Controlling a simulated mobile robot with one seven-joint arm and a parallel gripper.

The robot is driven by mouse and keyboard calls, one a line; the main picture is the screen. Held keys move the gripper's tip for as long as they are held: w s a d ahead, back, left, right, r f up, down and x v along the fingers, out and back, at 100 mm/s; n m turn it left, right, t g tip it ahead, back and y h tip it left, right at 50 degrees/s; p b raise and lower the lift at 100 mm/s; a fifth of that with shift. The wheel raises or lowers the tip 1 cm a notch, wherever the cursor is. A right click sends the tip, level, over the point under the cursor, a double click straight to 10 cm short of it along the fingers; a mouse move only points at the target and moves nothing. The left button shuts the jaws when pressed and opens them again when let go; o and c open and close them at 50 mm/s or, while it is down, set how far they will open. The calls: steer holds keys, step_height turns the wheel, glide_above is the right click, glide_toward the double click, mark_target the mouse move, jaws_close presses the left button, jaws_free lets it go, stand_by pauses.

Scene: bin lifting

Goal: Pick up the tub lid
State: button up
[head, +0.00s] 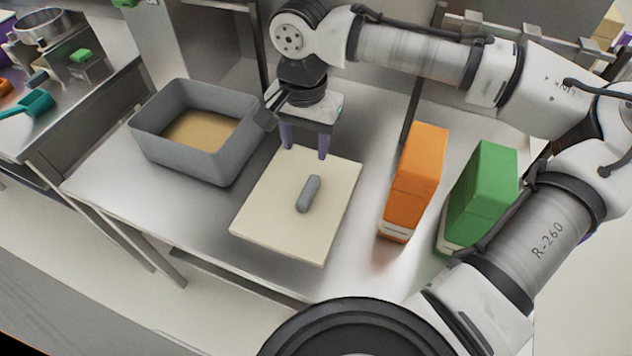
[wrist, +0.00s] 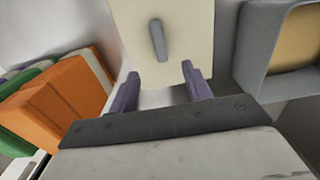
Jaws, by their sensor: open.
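The tub lid (head: 268,220) is a flat cream square with a grey bar handle (head: 308,194) in its middle. It lies flat on the steel table in the head view. The lid (wrist: 186,30) and its handle (wrist: 157,40) also show at the top of the wrist view. My gripper (head: 306,156) is open and empty, with its two purple fingers pointing down near the lid's far edge. In the wrist view my gripper (wrist: 160,80) has its fingers apart, short of the handle. How high the fingertips are above the lid is hard to tell.
A grey tub (head: 172,155) with tan contents stands left of the lid. An orange box (head: 413,180) and a green box (head: 482,195) stand to the right. A side table (head: 75,105) with utensils is at the far left. The table's front left is clear.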

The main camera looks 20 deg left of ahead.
glide_above(308, 189)
step_height(308, 189, down, 8)
steer(key=shift+s+f+p, duration=0.15)
steer(key=shift+p, duration=0.2)
steer(key=shift+w+f+p, duration=0.2)
steer(key=shift+f+p, duration=0.5)
steer(key=shift+f, duration=2)
jaws_close()
